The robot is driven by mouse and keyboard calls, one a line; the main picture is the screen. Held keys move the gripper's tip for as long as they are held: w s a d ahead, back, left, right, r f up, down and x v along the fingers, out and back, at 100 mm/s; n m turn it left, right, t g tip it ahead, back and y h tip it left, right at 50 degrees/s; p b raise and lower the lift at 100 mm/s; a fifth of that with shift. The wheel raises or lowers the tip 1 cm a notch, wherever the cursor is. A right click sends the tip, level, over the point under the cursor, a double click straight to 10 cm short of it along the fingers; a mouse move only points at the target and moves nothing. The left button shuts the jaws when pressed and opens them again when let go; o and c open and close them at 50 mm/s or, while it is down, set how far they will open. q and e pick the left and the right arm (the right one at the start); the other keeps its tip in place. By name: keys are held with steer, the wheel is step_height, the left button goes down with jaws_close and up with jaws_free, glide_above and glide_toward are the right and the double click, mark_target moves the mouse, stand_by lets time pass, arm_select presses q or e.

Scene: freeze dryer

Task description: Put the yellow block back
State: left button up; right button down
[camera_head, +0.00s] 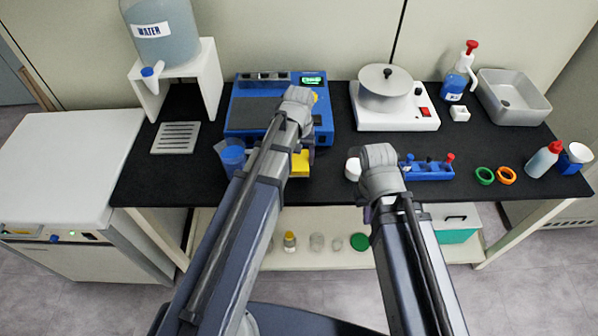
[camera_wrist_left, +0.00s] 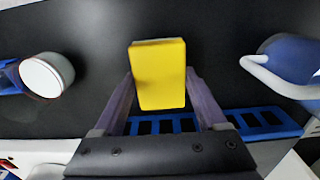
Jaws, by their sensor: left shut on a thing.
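The yellow block (camera_head: 300,164) is at my left gripper, in front of the blue device (camera_head: 246,112). In the left wrist view the yellow block (camera_wrist_left: 158,75) sits between the two fingers of my left gripper (camera_wrist_left: 160,95), which is shut on it. The block hangs over the black table top; its exact height is hard to tell. My right gripper (camera_head: 367,198) is over the table's front edge, left of the blue rack (camera_head: 430,170). Its fingers are mostly hidden behind its own wrist, so its opening does not show.
A blue mug (camera_head: 232,157) stands left of the block and a white round jar (camera_head: 352,168) right of it. A white hotplate (camera_head: 400,118) with a pot is behind. Green (camera_head: 484,175) and orange (camera_head: 506,175) rings lie at the right. The table front left is clear.

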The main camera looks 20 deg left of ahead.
mark_target(299, 160)
arm_select(q)
steer(key=shift+f+b, duration=1.8)
steer(key=shift+f, duration=0.1)
steer(key=shift+f, duration=0.15)
steer(key=o, duration=1.1)
steer(key=shift+r, duration=0.25)
step_height(299, 160, up, 12)
steer(key=p, duration=1.2)
steer(key=s+d+m, duration=0.2)
steer(key=s+d, duration=0.1)
steer(key=s, duration=0.1)
steer(key=s+d+m, duration=0.2)
steer(key=s+d, duration=0.2)
steer(key=s, duration=0.1)
steer(key=s+d+m+y, duration=0.1)
steer(key=s+d+m, duration=0.2)
steer(key=s, duration=0.2)
steer(key=shift+s+d, duration=0.15)
steer(key=shift+d, duration=0.1)
